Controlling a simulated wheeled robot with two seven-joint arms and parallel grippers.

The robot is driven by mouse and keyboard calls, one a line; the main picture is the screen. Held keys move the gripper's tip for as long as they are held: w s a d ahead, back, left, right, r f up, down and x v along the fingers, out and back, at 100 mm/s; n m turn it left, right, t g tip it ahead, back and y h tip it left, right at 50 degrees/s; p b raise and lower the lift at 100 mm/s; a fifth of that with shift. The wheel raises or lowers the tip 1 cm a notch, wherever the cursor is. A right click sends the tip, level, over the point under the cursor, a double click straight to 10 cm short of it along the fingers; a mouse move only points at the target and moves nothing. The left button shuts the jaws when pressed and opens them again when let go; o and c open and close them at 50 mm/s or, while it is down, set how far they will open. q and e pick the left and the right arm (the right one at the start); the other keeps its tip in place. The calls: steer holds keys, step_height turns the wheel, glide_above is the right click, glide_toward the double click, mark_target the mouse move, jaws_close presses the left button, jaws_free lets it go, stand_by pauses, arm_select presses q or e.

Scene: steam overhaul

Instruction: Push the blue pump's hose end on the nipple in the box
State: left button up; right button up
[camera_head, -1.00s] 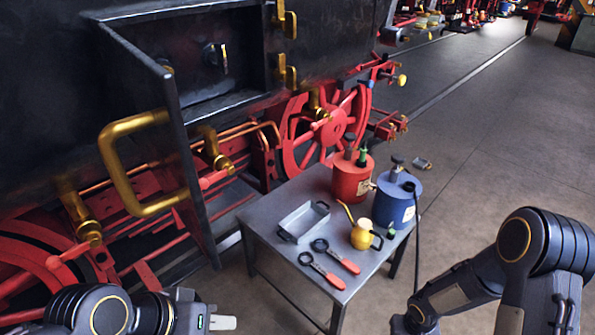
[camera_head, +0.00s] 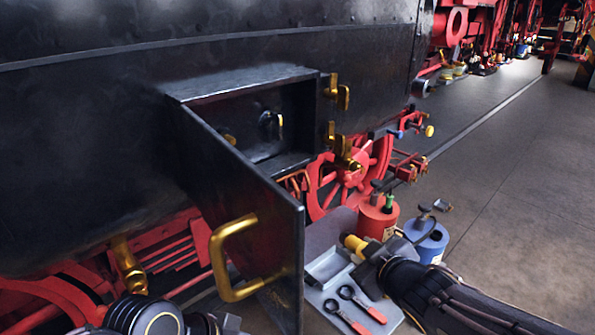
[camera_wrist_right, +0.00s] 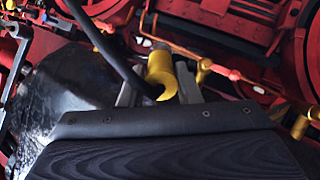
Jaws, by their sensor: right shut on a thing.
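My right gripper (camera_head: 360,252) is shut on the hose end (camera_head: 354,243), a yellow cylinder, above the small table. In the right wrist view the hose end (camera_wrist_right: 162,76) sits between the fingers, with the black hose beside it. The blue pump (camera_head: 427,243) stands to the right of the gripper. The box (camera_head: 296,105) in the dark locomotive side is open, up and left of the gripper. A shiny grey fitting (camera_head: 270,122), perhaps the nipple, shows inside it, well apart from the hose end. My left gripper (camera_head: 230,324) is barely visible at the bottom edge; its fingers are unclear.
The open box door (camera_head: 265,195) with its brass handle (camera_head: 222,262) stands out left of the table. A red pump (camera_head: 377,216), a grey tray (camera_head: 327,266) and two red-handled tools (camera_head: 374,313) are on the table (camera_head: 318,318).

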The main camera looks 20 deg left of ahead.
steer(key=s+a+r+n+g+y+p, duration=0.1)
steer(key=s+a+r+n+y, duration=0.15)
steer(key=s+r, duration=0.4)
steer(key=s+a+r+n+g+y+p, duration=0.1)
steer(key=s+a+r+y, duration=0.2)
steer(key=r, duration=0.6)
steer(key=s+a+r+n+g+y, duration=0.1)
steer(key=s+a+r+n+y, duration=0.15)
steer(key=s+r, duration=0.35)
steer(key=shift+m, duration=0.3)
steer(key=shift+w+a+r+b, duration=0.25)
steer(key=shift+w+a+b, duration=0.15)
steer(key=shift+a, duration=0.3)
steer(key=shift+w+a+r+b, duration=0.3)
steer(key=shift+w+a, duration=0.25)
steer(key=shift+a, duration=0.2)
steer(key=shift+w+a+r+b, duration=0.2)
steer(key=shift+w+a+b, duration=0.2)
steer(key=shift+a, duration=0.3)
steer(key=shift+w+a, duration=0.2)
steer(key=shift+a, duration=0.15)
steer(key=shift+w+a+f+b, duration=0.1)
steer(key=shift+w+a+b, duration=0.25)
steer(key=shift+a, duration=0.3)
steer(key=shift+w+a, duration=0.2)
steer(key=shift+a, duration=0.25)
